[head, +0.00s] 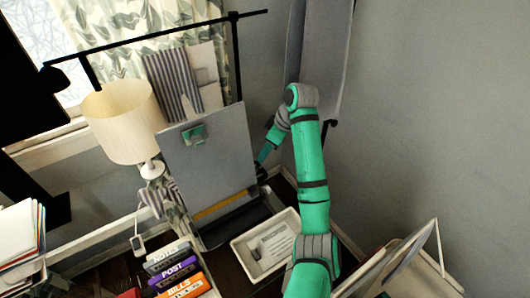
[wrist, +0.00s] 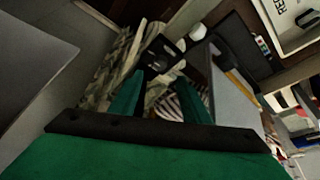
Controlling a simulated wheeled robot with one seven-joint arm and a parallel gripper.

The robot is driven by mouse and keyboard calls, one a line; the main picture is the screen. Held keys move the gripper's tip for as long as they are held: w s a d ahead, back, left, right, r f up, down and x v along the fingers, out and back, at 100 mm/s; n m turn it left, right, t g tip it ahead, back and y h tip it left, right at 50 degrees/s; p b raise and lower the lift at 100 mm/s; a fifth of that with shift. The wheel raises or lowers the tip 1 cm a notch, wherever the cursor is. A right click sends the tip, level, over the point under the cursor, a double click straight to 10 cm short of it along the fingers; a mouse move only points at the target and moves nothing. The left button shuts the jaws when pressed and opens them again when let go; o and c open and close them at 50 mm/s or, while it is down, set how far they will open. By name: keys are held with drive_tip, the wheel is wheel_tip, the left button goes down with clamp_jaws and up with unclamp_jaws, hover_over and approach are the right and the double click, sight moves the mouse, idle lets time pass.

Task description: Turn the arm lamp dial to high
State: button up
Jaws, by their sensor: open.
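A black arm lamp (head: 237,60) appears to stand behind the clipboard in the head view, with a thin post and a long bar reaching left to a small head. Its base and dial are mostly hidden there. My gripper (head: 264,157) is low at the right edge of the clipboard, close to where the post goes down. In the wrist view my gripper (wrist: 158,78) is open with nothing held between its two green fingers. A dark block (wrist: 158,56) lies just beyond the fingertips; it may be the lamp base. I cannot make out the dial or its setting.
A grey clipboard (head: 208,170) stands upright left of my gripper. A cream-shaded lamp (head: 122,120) stands further left. A white tray (head: 242,262) with a card and labelled boxes (head: 178,270) are in front. A grey panel (head: 320,60) hangs behind my arm.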

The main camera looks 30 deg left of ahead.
drive_tip(key=a+f+n, duration=0.1)
drive_tip(key=f, duration=0.2)
drive_tip(key=a+f+n+g, duration=0.1)
drive_tip(key=a+f, duration=0.1)
drive_tip(key=f, duration=0.1)
drive_tip(key=a+f+n, duration=0.1)
drive_tip(key=f+n, duration=0.1)
drive_tip(key=f, duration=0.2)
drive_tip(key=shift+a+g, duration=0.3)
drive_tip(key=shift+a, duration=0.05)
drive_tip(key=c, duration=1)
drive_tip(key=shift+s, duration=0.1)
drive_tip(key=shift+c, duration=0.2)
